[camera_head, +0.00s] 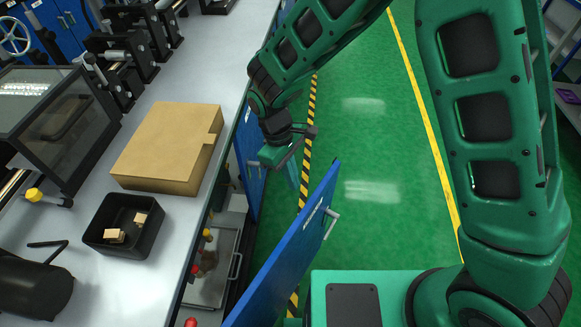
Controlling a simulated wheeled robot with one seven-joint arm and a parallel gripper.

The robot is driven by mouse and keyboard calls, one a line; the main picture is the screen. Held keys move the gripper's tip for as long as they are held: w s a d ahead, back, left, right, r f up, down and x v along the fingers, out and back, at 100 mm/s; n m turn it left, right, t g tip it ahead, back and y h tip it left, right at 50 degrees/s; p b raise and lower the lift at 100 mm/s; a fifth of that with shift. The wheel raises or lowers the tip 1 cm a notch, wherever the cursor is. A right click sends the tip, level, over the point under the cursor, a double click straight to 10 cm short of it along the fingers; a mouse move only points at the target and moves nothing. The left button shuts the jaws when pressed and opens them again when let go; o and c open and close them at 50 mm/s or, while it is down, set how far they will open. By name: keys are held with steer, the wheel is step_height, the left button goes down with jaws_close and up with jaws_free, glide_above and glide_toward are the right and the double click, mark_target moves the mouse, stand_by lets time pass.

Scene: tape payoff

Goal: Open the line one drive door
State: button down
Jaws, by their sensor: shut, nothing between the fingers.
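A blue cabinet door (283,262) below the bench stands swung out from the bench front. It has a white label, too small to read, and a metal handle (330,222) on its outer face. A second blue door (247,155) farther along lies along the bench front, with a handle (253,165). I cannot tell from the labels which is line one's. My gripper (291,172) is shut and empty, beyond the top edge of the swung-out door and apart from its handle. My wrist partly hides the farther door.
The open bay shows a metal tray (212,285) and red knobs. On the grey bench (120,262) are a cardboard box (165,150), a black bin (112,238) with small blocks and a dark-windowed machine (75,125). Green floor (375,150) right of the striped line is clear.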

steer(key=shift+s+d+f, duration=0.4)
steer(key=shift+d+f, duration=0.1)
steer(key=shift+d, duration=0.2)
steer(key=shift+s+d+f, duration=0.4)
steer(key=shift+d+f, duration=0.15)
steer(key=shift+d, duration=0.15)
steer(key=shift+s+d+f, duration=0.4)
steer(key=shift+d+f, duration=0.1)
steer(key=shift+d, duration=0.2)
